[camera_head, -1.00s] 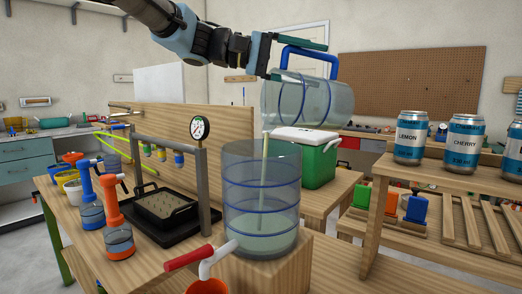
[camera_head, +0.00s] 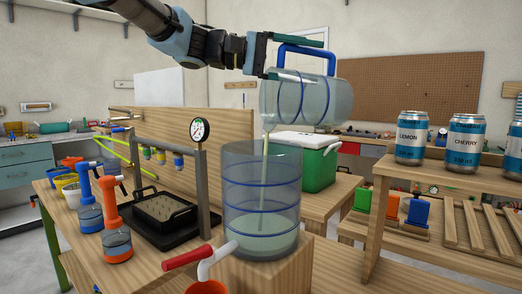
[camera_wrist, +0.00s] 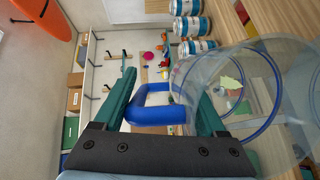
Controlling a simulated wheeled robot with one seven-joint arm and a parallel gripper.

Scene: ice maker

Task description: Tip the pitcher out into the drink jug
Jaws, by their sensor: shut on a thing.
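The clear pitcher (camera_head: 325,104) with a blue handle (camera_head: 310,50) is held on its side, its mouth to the left, above the drink jug. A thin pale yellowish stream (camera_head: 266,145) runs from its mouth down into the jug. The drink jug (camera_head: 262,182) is a clear cylinder with blue rings, upright on a wooden block, with pale liquid in its lower part. My gripper (camera_head: 300,60) is shut on the pitcher's handle. In the wrist view the blue handle (camera_wrist: 152,112) is between the green fingers (camera_wrist: 165,95), and the clear pitcher (camera_wrist: 230,85) is at right.
A pressure gauge (camera_head: 199,130) on a grey frame stands left of the jug. A red-handled tap (camera_head: 188,257) is in front. A green cooler with a white lid (camera_head: 318,165) is behind. Several cans (camera_head: 412,138) stand on a raised shelf at right.

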